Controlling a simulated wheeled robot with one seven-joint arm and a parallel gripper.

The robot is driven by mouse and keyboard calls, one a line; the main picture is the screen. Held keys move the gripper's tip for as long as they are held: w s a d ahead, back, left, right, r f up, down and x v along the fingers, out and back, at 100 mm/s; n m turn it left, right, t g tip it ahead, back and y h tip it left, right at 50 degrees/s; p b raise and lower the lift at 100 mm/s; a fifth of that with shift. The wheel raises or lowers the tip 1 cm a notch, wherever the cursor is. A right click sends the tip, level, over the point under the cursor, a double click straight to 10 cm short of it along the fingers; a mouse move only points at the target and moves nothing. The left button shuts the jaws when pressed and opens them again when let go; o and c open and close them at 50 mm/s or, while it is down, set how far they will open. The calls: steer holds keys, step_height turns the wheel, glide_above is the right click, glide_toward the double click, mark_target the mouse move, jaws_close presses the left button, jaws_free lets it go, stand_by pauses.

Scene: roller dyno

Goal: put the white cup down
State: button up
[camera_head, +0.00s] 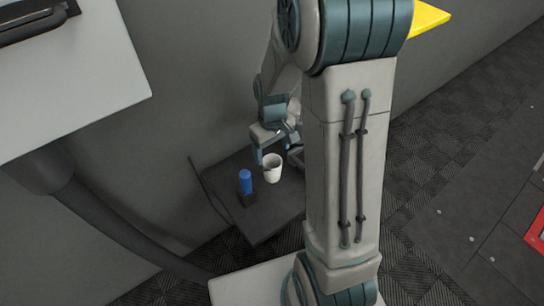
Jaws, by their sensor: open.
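The white cup (272,172) stands upright on a small dark table (262,222), close to the wall. My gripper (275,150) is just above and behind the cup, partly hidden by my own arm. One finger shows at the cup's upper left, by its rim. The other finger is hard to make out. The jaws are open, and I cannot tell whether a finger touches the cup.
A blue cylindrical object (246,182) in a dark base stands left of the cup. A white panel (75,75) hangs over the upper left. The table's front is clear. A yellow thing (430,17) shows at the top.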

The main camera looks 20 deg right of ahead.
steer(key=s+a+r+m+t, duration=0.1)
steer(key=s+r+m, duration=0.2)
steer(key=s+r, duration=1)
steer(key=shift+s+a+r+p, duration=0.15)
steer(key=shift+s+a+p, duration=0.15)
steer(key=shift+a, duration=0.1)
steer(key=shift+s, duration=0.3)
steer(key=shift+c, duration=1.3)
